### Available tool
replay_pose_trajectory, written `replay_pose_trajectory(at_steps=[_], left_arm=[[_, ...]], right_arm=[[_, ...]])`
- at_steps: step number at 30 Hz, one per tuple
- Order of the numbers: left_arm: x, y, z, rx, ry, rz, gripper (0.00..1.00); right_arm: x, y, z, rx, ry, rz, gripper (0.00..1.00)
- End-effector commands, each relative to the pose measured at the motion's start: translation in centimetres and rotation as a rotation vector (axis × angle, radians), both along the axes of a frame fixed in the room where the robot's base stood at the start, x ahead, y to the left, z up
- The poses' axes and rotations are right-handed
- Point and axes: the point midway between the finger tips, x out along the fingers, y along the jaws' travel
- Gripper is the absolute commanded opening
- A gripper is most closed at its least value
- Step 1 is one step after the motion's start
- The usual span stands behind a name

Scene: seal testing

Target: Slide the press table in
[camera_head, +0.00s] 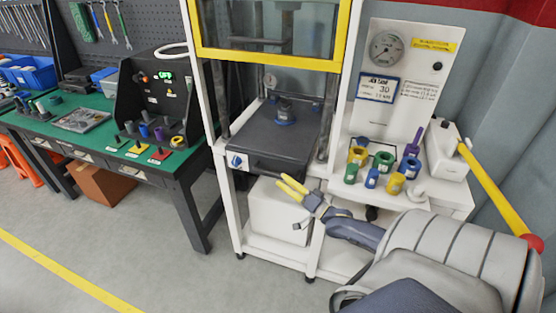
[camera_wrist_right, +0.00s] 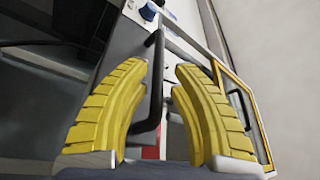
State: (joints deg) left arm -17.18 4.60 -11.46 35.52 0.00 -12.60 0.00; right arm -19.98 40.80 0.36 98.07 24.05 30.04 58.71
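The press table (camera_head: 272,137) is a dark grey flat slab between the white posts of the press frame, reaching toward its front. My right gripper (camera_head: 292,186), with yellow fingers, is just in front of the handle's right part. In the right wrist view, the yellow fingers are apart, and the black handle (camera_wrist_right: 156,90) shows between them. Contact with the handle cannot be told. My left gripper is out of view.
A yellow-edged clear guard (camera_head: 265,61) is above the press table. To the right, a white stand holds several coloured cups (camera_head: 383,161) and a gauge (camera_head: 386,48). A yellow lever (camera_head: 491,188) slopes down at the right. A green workbench (camera_head: 85,128) stands at the left.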

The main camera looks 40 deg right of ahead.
Motion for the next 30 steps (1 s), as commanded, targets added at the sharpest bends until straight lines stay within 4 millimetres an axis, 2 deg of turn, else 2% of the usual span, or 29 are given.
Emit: replay_pose_trajectory(at_steps=[15,22,30], left_arm=[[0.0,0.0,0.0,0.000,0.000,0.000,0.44],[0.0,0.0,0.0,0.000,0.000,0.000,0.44],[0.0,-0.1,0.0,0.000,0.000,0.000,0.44]], right_arm=[[-5.3,-0.8,-1.2,0.000,0.002,0.000,0.23],[-6.6,-1.0,-1.4,0.000,0.000,0.000,0.23],[-7.2,-1.1,-1.5,0.000,-0.001,0.000,0.23]])
